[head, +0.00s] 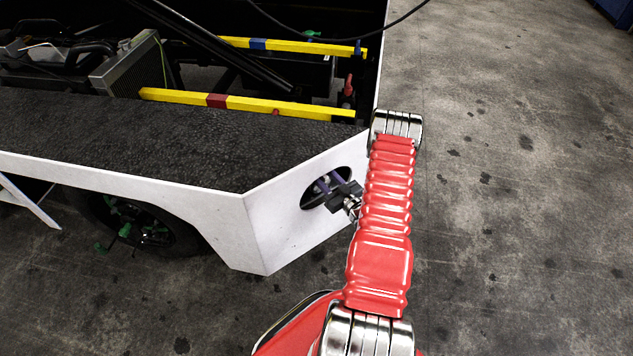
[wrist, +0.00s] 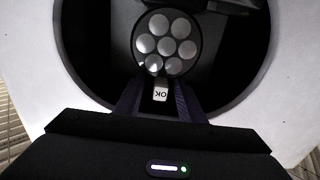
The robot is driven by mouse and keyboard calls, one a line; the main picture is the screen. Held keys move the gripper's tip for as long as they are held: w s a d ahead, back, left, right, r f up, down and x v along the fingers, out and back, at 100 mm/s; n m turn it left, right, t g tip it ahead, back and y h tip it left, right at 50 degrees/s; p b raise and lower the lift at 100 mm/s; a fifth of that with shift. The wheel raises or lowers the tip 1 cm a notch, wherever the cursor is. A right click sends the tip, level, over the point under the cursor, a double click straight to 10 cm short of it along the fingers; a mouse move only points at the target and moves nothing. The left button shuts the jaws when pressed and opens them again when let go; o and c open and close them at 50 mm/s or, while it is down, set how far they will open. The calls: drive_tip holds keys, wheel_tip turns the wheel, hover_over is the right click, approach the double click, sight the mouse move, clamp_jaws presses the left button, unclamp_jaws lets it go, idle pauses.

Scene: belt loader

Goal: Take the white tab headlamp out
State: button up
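The headlamp (wrist: 166,44), a round dark unit with several pale round lenses, sits inside the round opening in the white corner panel. A small white tab (wrist: 160,94) marked "OK", upside down in the picture, shows at its lower edge in the wrist view. My gripper (wrist: 160,84) reaches into the opening with its two dark purple fingers apart, one on each side of the tab; a narrow dark gap seems to show beside it. In the head view my gripper (head: 322,186) is at the opening, and the headlamp and tab are hidden there.
The white panel (head: 290,220) surrounds the opening closely. Above it lie a black rough deck (head: 170,140) and yellow bars (head: 250,103) over an open bay. A wheel (head: 140,225) is at left. Open concrete floor (head: 530,200) lies to the right.

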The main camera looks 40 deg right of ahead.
drive_tip(key=shift+c, duration=0.2)
clamp_jaws()
idle(0.3)
drive_tip(key=shift+f, duration=0.1)
idle(0.9)
